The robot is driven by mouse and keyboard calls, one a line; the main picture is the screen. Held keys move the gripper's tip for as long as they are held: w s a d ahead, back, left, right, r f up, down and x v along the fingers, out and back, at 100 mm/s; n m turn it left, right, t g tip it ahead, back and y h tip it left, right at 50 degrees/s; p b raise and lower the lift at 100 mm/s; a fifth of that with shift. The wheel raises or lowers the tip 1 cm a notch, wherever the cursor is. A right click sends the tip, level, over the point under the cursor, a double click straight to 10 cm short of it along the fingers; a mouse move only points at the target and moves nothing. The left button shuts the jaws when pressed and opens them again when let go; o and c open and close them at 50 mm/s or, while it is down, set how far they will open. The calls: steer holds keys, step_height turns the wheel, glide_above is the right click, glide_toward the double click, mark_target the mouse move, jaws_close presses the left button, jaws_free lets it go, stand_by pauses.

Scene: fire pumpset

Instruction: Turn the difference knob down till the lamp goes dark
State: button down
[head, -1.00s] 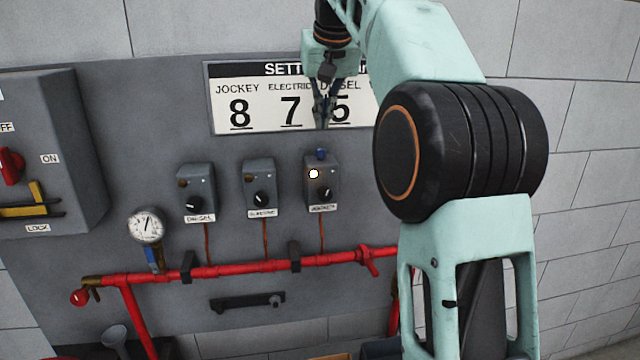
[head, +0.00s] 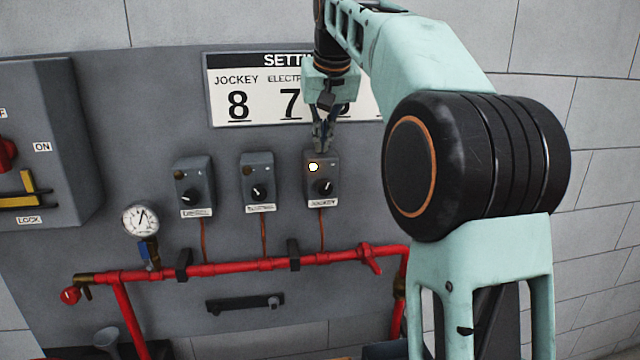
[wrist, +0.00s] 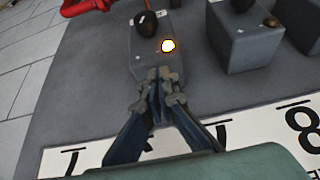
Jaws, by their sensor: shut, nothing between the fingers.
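The right-hand grey switch box (head: 312,195), labelled JOCKEY, has a lit lamp (head: 313,167) and a black front knob (head: 323,187) with a white pointer mark. The same box (wrist: 145,65) shows in the wrist view, with its glowing lamp (wrist: 168,45) and front knob (wrist: 147,25). No label marks any knob as the difference knob. My gripper (head: 321,149) points down at the box's top edge, with its fingers shut and empty. In the wrist view, my fingertips (wrist: 160,74) meet just beside the box's top edge. They hide part of the top; contact is unclear.
Two similar boxes, a middle one (head: 257,170) and a left one (head: 192,170), have unlit lamps. A settings board (head: 225,62) hangs above, partly behind my arm. A red pipe (head: 225,267), gauge (head: 140,219) and grey switch cabinet (head: 70,110) are nearby.

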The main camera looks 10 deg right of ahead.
steer(key=shift+w+p, duration=0.55)
steer(key=shift+p, duration=0.2)
stand_by(0.9)
steer(key=shift+d+p, duration=0.25)
steer(key=shift+p, duration=0.95)
steer(key=shift+d+f+p, duration=0.1)
steer(key=shift+d+p, duration=0.05)
steer(key=shift+p, duration=0.15)
stand_by(0.4)
steer(key=shift+s+f, duration=0.1)
steer(key=shift+s, duration=0.25)
step_height(320, 180, up, 6)
steer(key=shift+r, duration=0.2)
stand_by(0.4)
steer(key=shift+s+a+r, duration=0.1)
steer(key=shift+a+r, duration=0.15)
steer(key=shift+a, duration=0.05)
